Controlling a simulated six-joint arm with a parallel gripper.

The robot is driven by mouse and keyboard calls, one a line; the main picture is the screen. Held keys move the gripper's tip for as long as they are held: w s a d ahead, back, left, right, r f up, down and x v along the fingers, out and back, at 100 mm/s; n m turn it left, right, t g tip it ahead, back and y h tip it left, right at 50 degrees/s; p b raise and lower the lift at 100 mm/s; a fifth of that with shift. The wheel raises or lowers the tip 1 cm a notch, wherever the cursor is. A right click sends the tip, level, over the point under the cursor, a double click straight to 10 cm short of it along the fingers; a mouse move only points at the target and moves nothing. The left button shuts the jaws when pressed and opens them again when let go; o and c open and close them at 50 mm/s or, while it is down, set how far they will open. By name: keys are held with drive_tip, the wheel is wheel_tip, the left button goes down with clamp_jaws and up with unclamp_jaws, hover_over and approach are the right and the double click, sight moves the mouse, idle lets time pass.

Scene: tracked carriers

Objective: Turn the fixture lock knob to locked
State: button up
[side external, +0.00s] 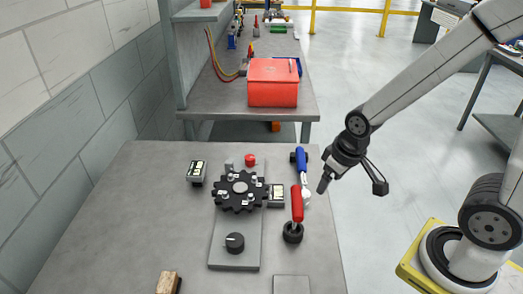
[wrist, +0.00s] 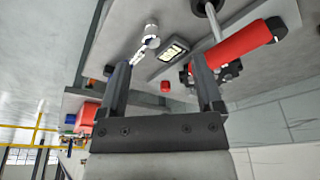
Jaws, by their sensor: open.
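The fixture is a grey plate (side external: 222,225) on the table, with a black toothed wheel (side external: 240,188) at its far part. A black round knob with a pale pointer mark (side external: 235,242) sits on the plate's near part. No lock lettering is legible. My gripper (side external: 328,180) is above the table's right edge, to the right of and well apart from the knob. In the wrist view my gripper (wrist: 160,62) shows two spread fingers with nothing held between them. I cannot make out the knob in the wrist view; the wheel (wrist: 232,71) is partly hidden there behind a red handle.
A red button (side external: 250,160) and small labelled boxes (side external: 277,195) (side external: 196,172) are near the wheel. A wooden block (side external: 168,283) lies at the front. The table's left side is clear.

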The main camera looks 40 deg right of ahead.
drive_tip(key=w+m+g, duration=0.1)
drive_tip(key=w+m, duration=0.4)
drive_tip(key=w, duration=1)
drive_tip(key=m+g, duration=0.1)
drive_tip(key=m, duration=0.4)
approach(250, 157)
drive_tip(key=shift+s+a+f, duration=0.1)
drive_tip(key=shift+s+f, duration=0.3)
drive_tip(key=shift+f, duration=0.2)
drive_tip(key=shift+w+f+m+g, duration=0.3)
drive_tip(key=shift+w+f+m, duration=0.15)
drive_tip(key=shift+w+m, duration=0.2)
drive_tip(key=shift+f, duration=0.15)
drive_tip(key=shift+f, duration=3.7)
clamp_jaws()
